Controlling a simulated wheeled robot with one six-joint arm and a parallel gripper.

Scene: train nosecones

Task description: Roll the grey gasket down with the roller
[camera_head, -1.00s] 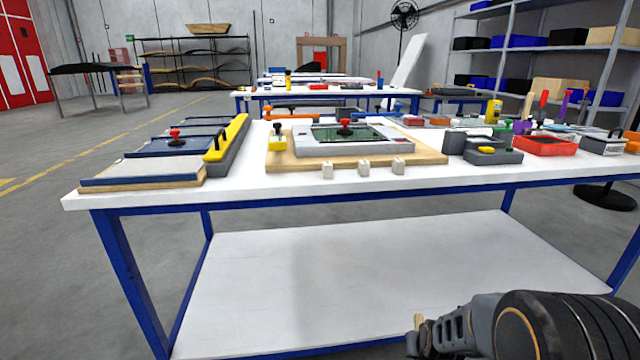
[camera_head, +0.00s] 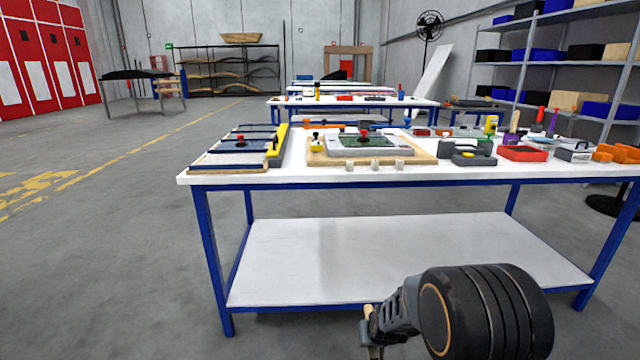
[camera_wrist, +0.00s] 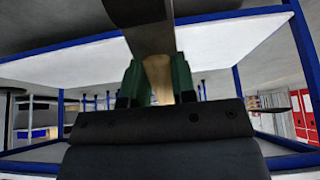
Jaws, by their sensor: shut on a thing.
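My gripper (camera_wrist: 158,84) is shut on the tan handle of a tool (camera_wrist: 157,68); green finger pads press on both sides. A broad dark grey part of the tool reaches to the top edge of the wrist view; I cannot tell if it is the roller. In the head view my gripper (camera_head: 372,330) is low, in front of the bench and below its top. On the bench, a light grey frame (camera_head: 340,152) around a dark green panel (camera_head: 385,141) lies on a wooden board (camera_head: 425,160). I cannot make out the gasket separately.
The white bench (camera_head: 300,176) has blue legs and a lower shelf (camera_head: 400,260). Blue panels (camera_head: 228,160) with a yellow bar (camera_head: 278,140) stand left. White blocks (camera_head: 374,165) line the front. A red tray (camera_head: 523,153) is right. Floor at left is clear.

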